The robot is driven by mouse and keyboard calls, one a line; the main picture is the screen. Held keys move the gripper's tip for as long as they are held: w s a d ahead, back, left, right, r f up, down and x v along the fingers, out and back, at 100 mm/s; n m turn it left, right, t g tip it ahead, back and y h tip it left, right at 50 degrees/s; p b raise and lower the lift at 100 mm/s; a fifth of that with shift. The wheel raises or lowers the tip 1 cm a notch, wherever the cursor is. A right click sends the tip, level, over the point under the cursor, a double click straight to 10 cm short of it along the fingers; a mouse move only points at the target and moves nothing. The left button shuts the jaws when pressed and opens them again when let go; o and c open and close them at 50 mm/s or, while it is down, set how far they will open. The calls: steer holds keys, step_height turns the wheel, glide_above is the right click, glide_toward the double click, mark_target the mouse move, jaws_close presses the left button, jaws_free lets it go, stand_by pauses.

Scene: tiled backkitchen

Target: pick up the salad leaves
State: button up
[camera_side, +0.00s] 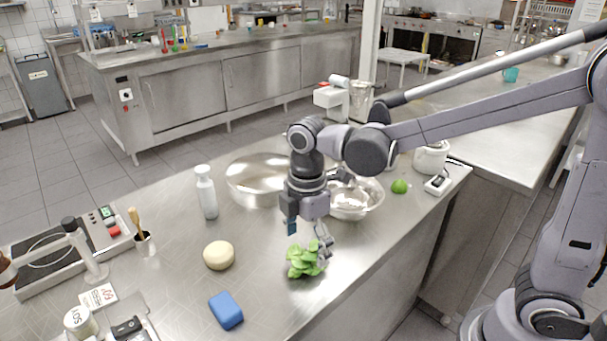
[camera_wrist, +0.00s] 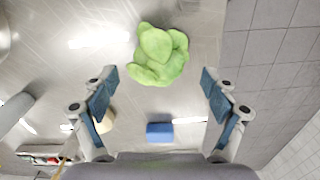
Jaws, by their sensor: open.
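The salad leaves (camera_side: 303,260) are a small bright green bunch lying on the steel counter near its front edge. In the wrist view the leaves (camera_wrist: 158,54) lie ahead of my gripper, a little above the picture's centre. My gripper (camera_side: 307,236) is above the leaves in the side view, pointing down. In the wrist view my gripper (camera_wrist: 160,90) has its two blue-padded fingers wide apart with nothing between them. I cannot tell from the side view whether a finger touches the leaves.
A blue sponge-like block (camera_side: 226,310) and a round pale dough-like ball (camera_side: 219,255) lie left of the leaves. A white bottle (camera_side: 206,193), a large steel bowl (camera_side: 250,182) and a smaller bowl (camera_side: 357,204) stand behind. The counter's edge is close on the right.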

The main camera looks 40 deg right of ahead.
mark_target(307, 251)
steer(key=shift+f, duration=1.6)
steer(key=c, duration=1.2)
steer(key=shift+r, duration=0.1)
steer(key=shift+c, duration=0.3)
